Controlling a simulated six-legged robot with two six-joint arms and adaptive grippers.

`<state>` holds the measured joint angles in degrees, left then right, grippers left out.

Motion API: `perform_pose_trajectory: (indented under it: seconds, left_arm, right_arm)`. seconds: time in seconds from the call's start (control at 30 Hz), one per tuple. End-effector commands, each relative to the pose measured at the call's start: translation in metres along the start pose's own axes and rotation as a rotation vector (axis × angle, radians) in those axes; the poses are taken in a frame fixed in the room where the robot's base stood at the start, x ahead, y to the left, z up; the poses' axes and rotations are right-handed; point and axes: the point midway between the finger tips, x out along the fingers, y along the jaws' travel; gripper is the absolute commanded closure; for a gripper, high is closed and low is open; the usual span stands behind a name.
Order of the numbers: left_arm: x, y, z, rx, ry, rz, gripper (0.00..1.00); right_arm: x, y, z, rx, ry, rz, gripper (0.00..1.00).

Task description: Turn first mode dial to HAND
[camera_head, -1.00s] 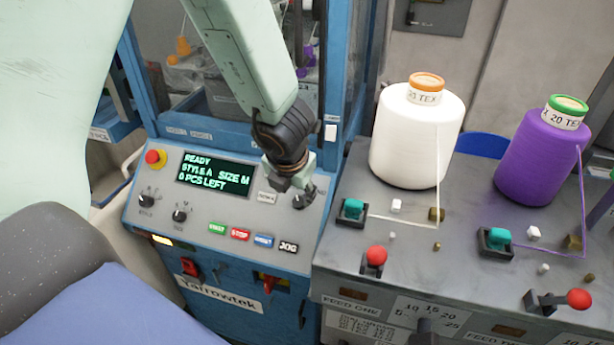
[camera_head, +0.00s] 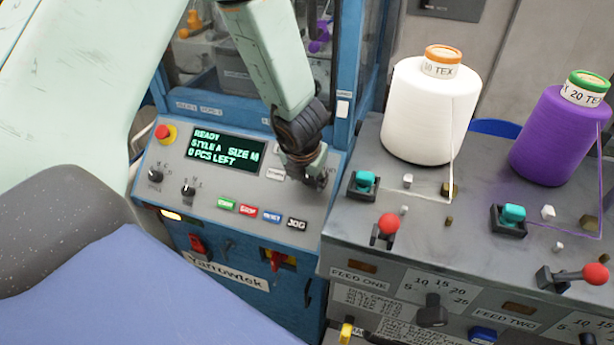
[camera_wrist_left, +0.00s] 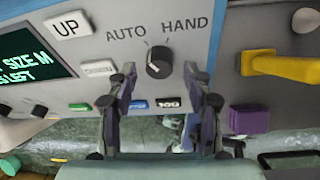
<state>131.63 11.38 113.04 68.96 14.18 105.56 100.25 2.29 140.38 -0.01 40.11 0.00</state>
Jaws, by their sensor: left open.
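In the left wrist view the black mode dial (camera_wrist_left: 158,62) sits on the grey panel below the printed words AUTO and HAND. Its pale mark is small, and I cannot tell surely which word it points to. My left gripper (camera_wrist_left: 160,88) is open, with one dark finger on each side just below the dial, and nothing is between the fingers. In the head view the left gripper (camera_head: 315,180) is over the right end of the panel and covers the dial there. My right gripper is not in view.
The panel carries a lit screen (camera_head: 226,148), a red stop button (camera_head: 163,132), small knobs and a row of coloured buttons (camera_head: 260,213). To the right, a grey feed table (camera_head: 400,240) bears a white cone (camera_head: 428,110), a purple cone (camera_head: 560,138) and red-knobbed levers (camera_head: 388,225).

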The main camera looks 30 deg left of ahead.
Motion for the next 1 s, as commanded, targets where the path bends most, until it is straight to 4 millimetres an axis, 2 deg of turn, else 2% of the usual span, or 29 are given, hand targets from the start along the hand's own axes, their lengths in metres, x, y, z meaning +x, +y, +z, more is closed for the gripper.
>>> perform_pose_trajectory:
  seconds: [0.07, 0.67, 1.0]
  left_arm:
    - [0.0002, 0.0002, 0.0005, -0.001, 0.000, 0.000, 0.49]
    - [0.0000, 0.0005, 0.0007, -0.001, 0.001, 0.001, 1.00]
    - [0.0000, 0.0003, 0.0004, 0.032, 0.000, 0.010, 1.00]
  right_arm:
    - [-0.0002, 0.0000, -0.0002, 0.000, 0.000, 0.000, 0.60]
    - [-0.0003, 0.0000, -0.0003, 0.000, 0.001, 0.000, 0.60]
    - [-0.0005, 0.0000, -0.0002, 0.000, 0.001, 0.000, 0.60]
